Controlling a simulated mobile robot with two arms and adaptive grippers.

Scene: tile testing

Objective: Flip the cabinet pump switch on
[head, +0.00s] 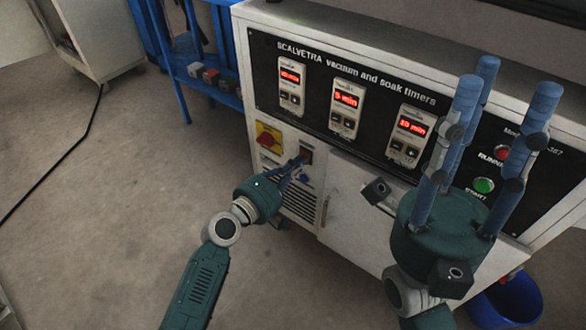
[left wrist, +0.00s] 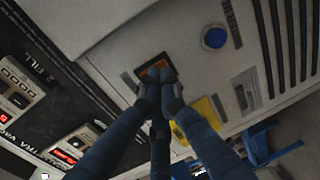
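The cabinet (head: 345,190) has a dark timer panel on top and a pale front below. A small dark switch with an orange-brown face (head: 306,154) sits on the pale front; it also shows in the left wrist view (left wrist: 154,65). My left gripper (head: 297,162) is at the switch, its fingers drawn together and empty. In the left wrist view my left gripper's fingertips (left wrist: 160,78) cover the switch's lower part; I cannot tell whether they touch it or which way it is set. My right gripper (head: 508,90) is open and empty, fingers pointing up before the panel's right side.
A red knob on a yellow plate (head: 267,138) is left of the switch. A blue button (left wrist: 214,37) is close by. Three timers have lit red displays. A green button (head: 484,185) is behind my right gripper. A blue bucket (head: 508,302) stands lower right.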

